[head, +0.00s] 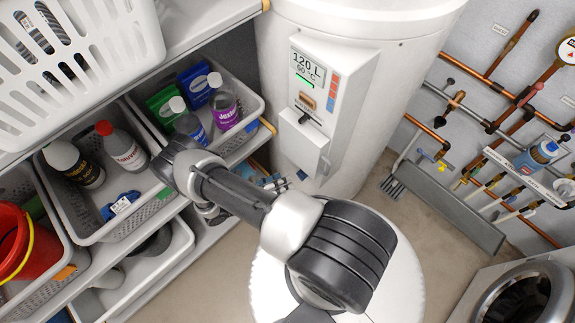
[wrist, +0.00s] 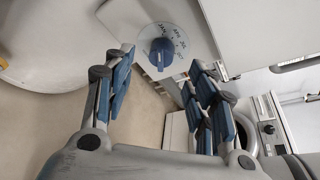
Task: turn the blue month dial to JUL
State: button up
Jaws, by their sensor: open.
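The blue month dial (wrist: 161,52) shows in the wrist view at top centre. It is a blue knob on a pale round plate with small month labels along its right side. My gripper (wrist: 159,68) is open, with one blue-padded finger on the left and one on the right. The dial appears between and beyond the fingertips, and the gap between them looks empty. I see no finger clearly touching it. In the head view my arm hides most of the gripper.
A white boiler (head: 350,45) with a control box (head: 318,95) stands at the back. Shelves with bottle bins (head: 112,215) are on the left. Copper pipes (head: 480,75) line the right wall. A washing machine (head: 525,295) stands at lower right. Floor (head: 415,240) is free in between.

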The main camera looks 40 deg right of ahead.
aim_at(298, 176)
jog(key=x, duration=0.2)
jog(key=b+x, duration=0.1)
jog(key=x, duration=0.4)
jog(key=shift+s+d, duration=0.1)
jog(key=shift+s, duration=0.25)
jog(key=shift+c, duration=0.5)
jog(key=c, duration=1)
